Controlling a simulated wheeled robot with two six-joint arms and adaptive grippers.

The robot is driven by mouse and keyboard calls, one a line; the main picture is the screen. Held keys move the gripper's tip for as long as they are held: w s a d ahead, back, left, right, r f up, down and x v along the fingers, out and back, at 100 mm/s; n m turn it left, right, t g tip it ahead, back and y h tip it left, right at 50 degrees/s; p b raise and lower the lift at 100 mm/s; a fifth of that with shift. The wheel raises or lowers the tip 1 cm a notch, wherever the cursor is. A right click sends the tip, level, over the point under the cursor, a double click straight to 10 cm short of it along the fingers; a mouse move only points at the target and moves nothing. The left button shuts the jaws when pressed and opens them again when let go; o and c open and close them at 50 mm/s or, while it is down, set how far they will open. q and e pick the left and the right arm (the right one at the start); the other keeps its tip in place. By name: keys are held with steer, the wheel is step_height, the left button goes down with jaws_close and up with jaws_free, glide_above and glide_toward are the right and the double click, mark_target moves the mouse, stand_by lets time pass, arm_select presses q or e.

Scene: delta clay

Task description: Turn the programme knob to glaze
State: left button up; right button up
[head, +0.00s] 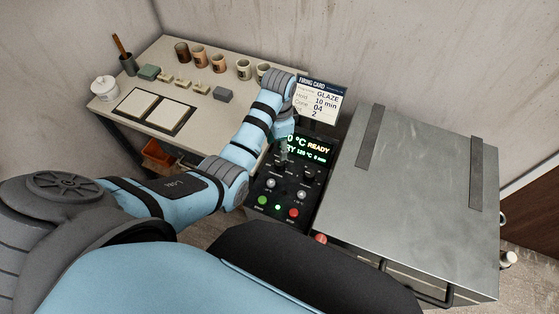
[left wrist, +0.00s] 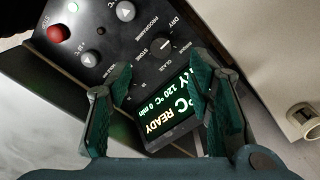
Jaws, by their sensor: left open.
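The dark control panel (head: 276,199) stands between the table and the grey metal cabinet. My left gripper (head: 285,153) is open above the panel, in front of its display (head: 312,149). In the left wrist view the programme knob (left wrist: 160,45) lies beyond and between the two open fingers (left wrist: 160,74), apart from them. Labels DRY and GLAZE show around it; its pointer is too small to read surely. The display (left wrist: 160,115) reads READY, and a line ending RY 120 °C 0 min. In the head view my gripper largely hides the knob. My right gripper is not seen.
Arrow buttons, a green button (head: 262,200) and a red button (head: 294,213) are on the panel. The table (head: 208,106) holds cups and clay blocks. The metal cabinet (head: 420,190) bounds the right.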

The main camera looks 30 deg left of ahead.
mark_target(280, 162)
arm_select(q)
steer(key=f, duration=0.3)
steer(key=f+b, duration=0.1)
steer(key=f, duration=0.2)
steer(key=f+b, duration=0.1)
steer(key=f, duration=0.2)
steer(key=shift+w+d, duration=0.1)
steer(key=shift+w, duration=0.15)
steer(key=shift+s, duration=0.1)
jaws_close()
steer(key=shift+r, duration=0.1)
